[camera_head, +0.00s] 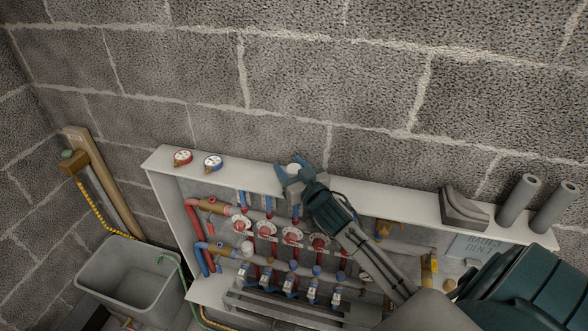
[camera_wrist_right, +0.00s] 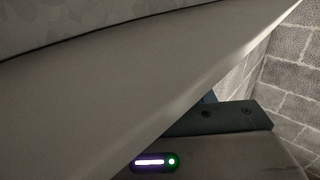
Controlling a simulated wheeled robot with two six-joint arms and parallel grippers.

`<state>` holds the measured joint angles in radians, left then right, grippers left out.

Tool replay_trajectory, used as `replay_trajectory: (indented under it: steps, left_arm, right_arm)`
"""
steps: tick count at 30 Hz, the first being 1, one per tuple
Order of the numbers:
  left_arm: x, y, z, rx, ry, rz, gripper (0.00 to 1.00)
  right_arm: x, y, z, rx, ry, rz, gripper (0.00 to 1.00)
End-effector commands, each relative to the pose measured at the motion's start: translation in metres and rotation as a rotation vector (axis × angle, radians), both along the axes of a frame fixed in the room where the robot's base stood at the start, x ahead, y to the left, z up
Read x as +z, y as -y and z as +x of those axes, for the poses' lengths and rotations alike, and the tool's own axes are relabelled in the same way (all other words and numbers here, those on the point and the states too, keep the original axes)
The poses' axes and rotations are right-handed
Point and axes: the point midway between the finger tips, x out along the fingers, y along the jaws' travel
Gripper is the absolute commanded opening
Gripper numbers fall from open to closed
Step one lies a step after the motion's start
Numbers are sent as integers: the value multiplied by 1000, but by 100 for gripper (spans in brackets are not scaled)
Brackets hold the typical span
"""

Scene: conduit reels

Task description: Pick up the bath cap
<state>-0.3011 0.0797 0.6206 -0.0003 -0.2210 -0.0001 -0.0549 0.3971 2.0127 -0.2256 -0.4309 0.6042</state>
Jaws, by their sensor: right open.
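My right gripper (camera_head: 295,178) is open at the top shelf of the white manifold cabinet, its blue-grey fingers spread. A small pale round thing (camera_head: 293,168) shows between or just behind the fingers; it may be the bath cap, but I cannot tell, nor whether the fingers touch it. Red and white round caps (camera_head: 266,229) sit in a row on the manifold below; I cannot read which one is for the bath. In the right wrist view a pale board edge (camera_wrist_right: 130,80) fills much of the picture and hides the fingertips. My left gripper is not in view.
A red gauge (camera_head: 182,157) and a blue gauge (camera_head: 213,163) lie on the shelf (camera_head: 390,207) to the left. Grey blocks (camera_head: 464,208) and two grey tubes (camera_head: 520,200) stand at its right. A grey tub (camera_head: 130,275) stands at lower left. A block wall rises behind.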

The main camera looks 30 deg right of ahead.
Motion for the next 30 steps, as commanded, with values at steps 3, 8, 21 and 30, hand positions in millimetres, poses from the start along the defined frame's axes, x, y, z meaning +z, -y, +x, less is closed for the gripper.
replay_trajectory:
  steps: [3, 8, 21, 30]
  left_arm:
    - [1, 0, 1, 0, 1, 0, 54]
    - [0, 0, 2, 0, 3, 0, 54]
    - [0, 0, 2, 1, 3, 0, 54]
    - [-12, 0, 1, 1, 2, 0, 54]
  right_arm:
    - [-1, 0, 2, 0, 0, 0, 48]
    - [-1, 0, 2, 0, 0, -1, 44]
    - [0, 0, 2, 0, 0, -1, 15]
    - [22, 0, 2, 1, 5, -1, 15]
